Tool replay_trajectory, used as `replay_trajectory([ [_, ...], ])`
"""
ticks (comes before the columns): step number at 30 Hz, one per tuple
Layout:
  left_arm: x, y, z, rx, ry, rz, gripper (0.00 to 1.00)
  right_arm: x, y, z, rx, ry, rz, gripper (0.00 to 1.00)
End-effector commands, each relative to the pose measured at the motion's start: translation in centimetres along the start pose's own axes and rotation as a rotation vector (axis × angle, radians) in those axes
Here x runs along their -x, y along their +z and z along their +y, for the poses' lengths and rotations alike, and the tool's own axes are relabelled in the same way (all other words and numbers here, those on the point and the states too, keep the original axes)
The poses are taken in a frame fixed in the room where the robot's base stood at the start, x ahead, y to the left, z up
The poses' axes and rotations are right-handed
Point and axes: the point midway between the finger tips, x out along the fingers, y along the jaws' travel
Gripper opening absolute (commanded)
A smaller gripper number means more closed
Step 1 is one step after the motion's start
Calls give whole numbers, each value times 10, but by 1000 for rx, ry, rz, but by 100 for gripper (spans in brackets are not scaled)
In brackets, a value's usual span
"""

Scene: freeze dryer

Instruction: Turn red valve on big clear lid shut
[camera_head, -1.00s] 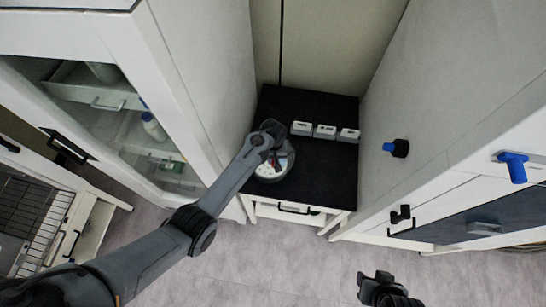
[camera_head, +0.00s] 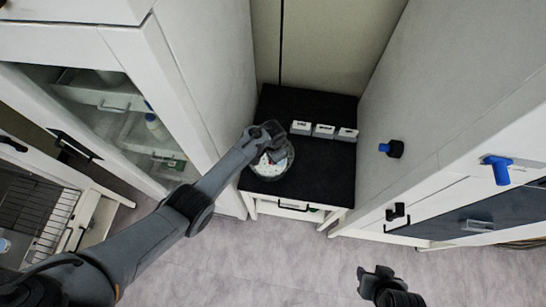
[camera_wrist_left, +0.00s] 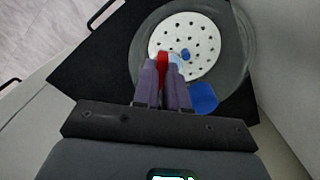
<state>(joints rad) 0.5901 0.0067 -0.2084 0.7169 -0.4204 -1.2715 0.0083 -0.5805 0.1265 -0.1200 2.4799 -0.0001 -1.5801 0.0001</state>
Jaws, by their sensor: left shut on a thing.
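The big clear lid (camera_wrist_left: 243,50) is a round transparent piece over a white perforated plate (camera_wrist_left: 200,32), on the black top of a small table. It also shows in the head view (camera_head: 258,172), partly hidden by my left wrist. The red valve (camera_wrist_left: 163,60) is at the lid, between my left fingers. My left gripper (camera_wrist_left: 165,72) is shut on the red valve, with its fingers pointing at the lid. A blue piece (camera_wrist_left: 203,98) lies just right of the fingers. My right gripper (camera_head: 376,276) hangs over the floor at the bottom, away from the lid; its jaw opening is unclear.
Three small white labelled blocks (camera_head: 323,131) stand in a row at the back of the black table top (camera_head: 310,180). A white glass-fronted cabinet (camera_head: 125,120) stands at left. A tall white cabinet with a black-and-blue knob (camera_head: 392,149) and blue handle (camera_head: 498,168) stands at right.

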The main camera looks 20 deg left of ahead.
Motion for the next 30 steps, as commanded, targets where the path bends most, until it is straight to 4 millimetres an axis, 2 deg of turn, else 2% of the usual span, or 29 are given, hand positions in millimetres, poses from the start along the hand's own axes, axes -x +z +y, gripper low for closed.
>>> replay_trajectory([
  [6, 0, -1, -1, -182, -1, 1, 0, 1, -1, 0, -2, -1, 1, 43],
  [15, 0, 0, -1, -352, -1, 1, 0, 1, -1, -2, -8, -6, 2, 43],
  [30, 0, 0, 0, -420, 0, 1, 0, 1, -1, -2, -9, -7, 2, 43],
])
